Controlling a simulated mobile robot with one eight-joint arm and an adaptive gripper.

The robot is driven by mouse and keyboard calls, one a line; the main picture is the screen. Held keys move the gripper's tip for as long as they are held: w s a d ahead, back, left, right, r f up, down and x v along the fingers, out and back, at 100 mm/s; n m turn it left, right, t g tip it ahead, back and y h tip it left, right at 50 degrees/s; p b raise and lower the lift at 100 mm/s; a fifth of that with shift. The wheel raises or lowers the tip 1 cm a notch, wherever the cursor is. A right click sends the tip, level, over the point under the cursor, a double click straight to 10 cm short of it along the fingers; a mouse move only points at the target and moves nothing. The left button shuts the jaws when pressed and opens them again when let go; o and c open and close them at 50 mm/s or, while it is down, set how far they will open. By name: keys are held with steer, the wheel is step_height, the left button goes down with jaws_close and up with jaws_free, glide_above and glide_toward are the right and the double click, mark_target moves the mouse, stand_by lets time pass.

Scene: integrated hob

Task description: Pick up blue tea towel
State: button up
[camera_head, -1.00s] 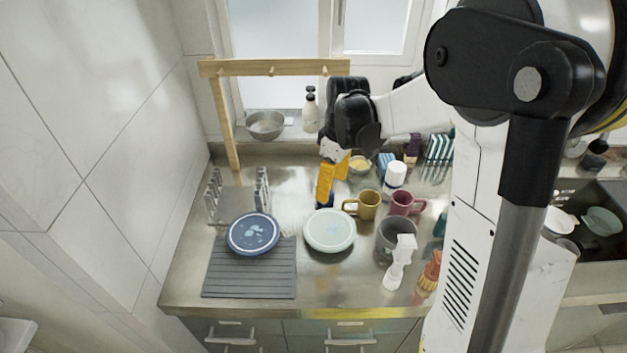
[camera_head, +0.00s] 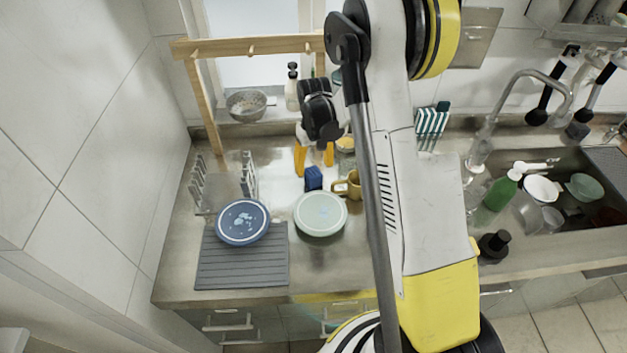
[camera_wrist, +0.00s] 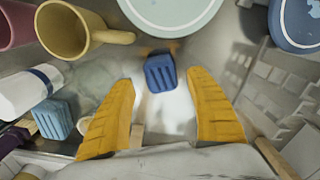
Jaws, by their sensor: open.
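A small dark blue, ribbed, folded cloth block, which looks like the blue tea towel (camera_head: 313,178), stands on the steel worktop behind the pale green plate. It also shows in the wrist view (camera_wrist: 160,72). My gripper (camera_head: 314,158) points down with its two orange fingers spread wide and empty. In the wrist view the towel appears between the fingertips, slightly beyond them. I cannot tell the exact height gap; no contact is visible.
The pale green plate (camera_head: 320,214) is just in front of the towel, and a mustard mug (camera_head: 351,186) is close on its right. A blue plate (camera_head: 243,222) lies left on a grey mat (camera_head: 240,277). A light blue block (camera_wrist: 52,118) shows in the wrist view.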

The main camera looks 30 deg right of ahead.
mark_target(314, 171)
step_height(314, 171, down, 4)
steer(key=shift+w+r+b, duration=0.1)
steer(key=shift+r+b, duration=0.15)
steer(key=shift+b, duration=0.25)
steer(key=shift+r, duration=0.1)
steer(key=shift+c, duration=0.2)
steer(key=c, duration=1.2)
steer(key=shift+r, duration=0.1)
